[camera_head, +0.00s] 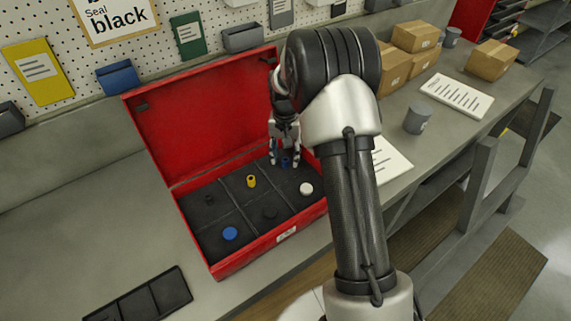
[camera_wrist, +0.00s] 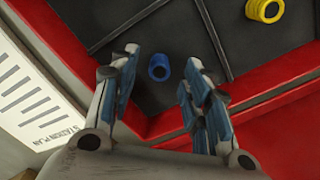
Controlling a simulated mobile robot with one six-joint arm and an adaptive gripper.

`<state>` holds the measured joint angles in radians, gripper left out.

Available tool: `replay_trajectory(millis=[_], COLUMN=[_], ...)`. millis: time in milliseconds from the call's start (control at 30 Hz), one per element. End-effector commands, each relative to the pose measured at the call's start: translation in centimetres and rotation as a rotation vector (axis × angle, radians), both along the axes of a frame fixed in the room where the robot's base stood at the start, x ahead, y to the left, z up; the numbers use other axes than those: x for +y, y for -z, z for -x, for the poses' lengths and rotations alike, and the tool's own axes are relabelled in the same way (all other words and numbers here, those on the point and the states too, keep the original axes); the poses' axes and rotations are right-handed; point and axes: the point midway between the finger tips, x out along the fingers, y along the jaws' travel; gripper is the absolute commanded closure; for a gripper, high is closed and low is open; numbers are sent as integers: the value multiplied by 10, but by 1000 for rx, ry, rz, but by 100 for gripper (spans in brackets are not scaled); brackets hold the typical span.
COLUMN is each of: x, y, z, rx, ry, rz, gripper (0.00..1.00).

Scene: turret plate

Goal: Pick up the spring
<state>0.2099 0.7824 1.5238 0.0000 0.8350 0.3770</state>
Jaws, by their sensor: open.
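A red open case (camera_head: 252,250) with dark compartments holds several small parts. A short hollow blue cylinder (camera_head: 285,162) lies in the back right compartment; the wrist view shows it (camera_wrist: 159,67) between my fingers. A ribbed yellow cylinder (camera_head: 251,181) stands in the back middle compartment and shows at the top of the wrist view (camera_wrist: 264,10). I cannot tell for certain which part is the spring. My gripper (camera_head: 284,152) points down over the back right compartment. Its fingers (camera_wrist: 160,88) are open, one either side of the blue cylinder, with visible gaps and no contact.
A blue disc (camera_head: 230,233), a white disc (camera_head: 306,188) and small dark parts (camera_head: 269,213) lie in other compartments. The red lid (camera_head: 200,115) stands open behind. A black tray (camera_head: 140,298) is at the front left. A grey cup (camera_head: 418,118) stands right of my arm.

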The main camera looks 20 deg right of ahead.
Motion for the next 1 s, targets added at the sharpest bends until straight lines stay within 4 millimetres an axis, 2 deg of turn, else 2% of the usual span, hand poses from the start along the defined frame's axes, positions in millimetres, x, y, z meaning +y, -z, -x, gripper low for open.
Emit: replay_trajectory(millis=[33,133,367,1000], x=[-1,-1,-1,-1], y=[12,23,24,24], z=[2,1,0,0], rx=[4,2,1,0], ry=[0,0,0,0], rz=[-1,0,-1,0], gripper=[56,56,56,98])
